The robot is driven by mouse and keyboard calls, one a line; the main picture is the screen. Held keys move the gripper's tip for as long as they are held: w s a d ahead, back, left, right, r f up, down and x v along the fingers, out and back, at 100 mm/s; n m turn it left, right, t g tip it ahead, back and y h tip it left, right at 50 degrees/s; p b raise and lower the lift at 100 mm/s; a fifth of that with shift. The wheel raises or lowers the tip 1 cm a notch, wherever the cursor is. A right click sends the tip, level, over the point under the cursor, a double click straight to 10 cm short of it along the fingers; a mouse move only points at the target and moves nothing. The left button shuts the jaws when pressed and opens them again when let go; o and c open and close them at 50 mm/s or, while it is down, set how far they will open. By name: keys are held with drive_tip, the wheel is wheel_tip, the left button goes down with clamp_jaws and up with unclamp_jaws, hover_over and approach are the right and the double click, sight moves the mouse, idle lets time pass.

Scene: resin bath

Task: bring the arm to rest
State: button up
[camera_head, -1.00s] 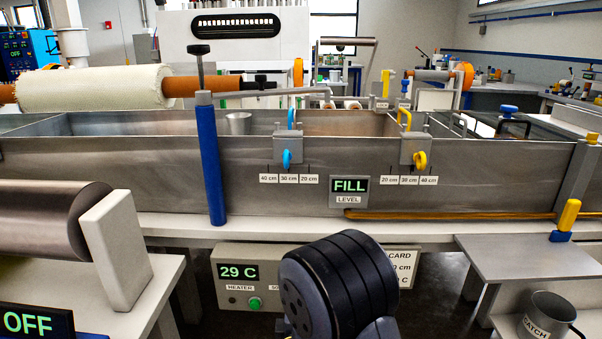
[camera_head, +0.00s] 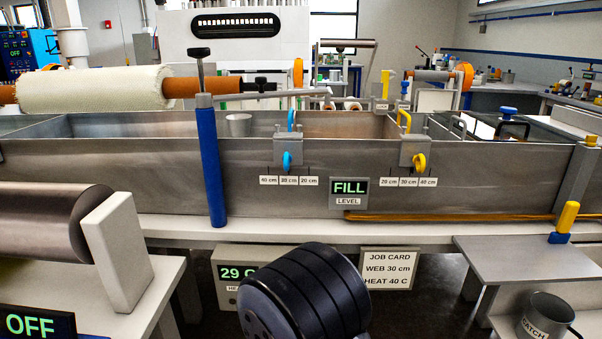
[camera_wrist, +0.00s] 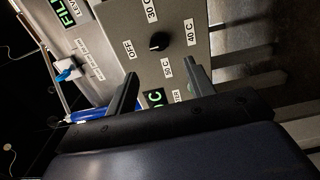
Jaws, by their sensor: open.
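My gripper (camera_wrist: 158,82) shows in the wrist view with its two fingers well apart and nothing between them. Past the fingers is the grey heater box, with a black knob (camera_wrist: 159,41) and labels around it reading OFF, 30 C, 40 C and 50 C. A dark, rounded part of my arm (camera_head: 305,295) stands at the bottom middle of the head view. It covers part of the heater box (camera_head: 227,296), whose display starts with 29. The gripper itself is not seen in the head view.
The steel bath (camera_head: 130,165) spans the bench, with blue and yellow guides and a FILL display (camera_head: 349,188). A job card (camera_head: 388,269) reads WEB 30 cm, HEAT 40 C. A metal roller (camera_head: 50,222) stands at left. A shelf (camera_head: 530,258) and catch cup (camera_head: 548,318) are at right.

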drive_tip(key=w+m+b, duration=0.7)
drive_tip(key=m+b, duration=0.2)
drive_tip(key=m, duration=0.8)
drive_tip(key=shift+d+r+m, duration=0.2)
drive_tip(key=shift+d+m, duration=0.15)
drive_tip(key=shift+m, duration=0.05)
idle(0.8)
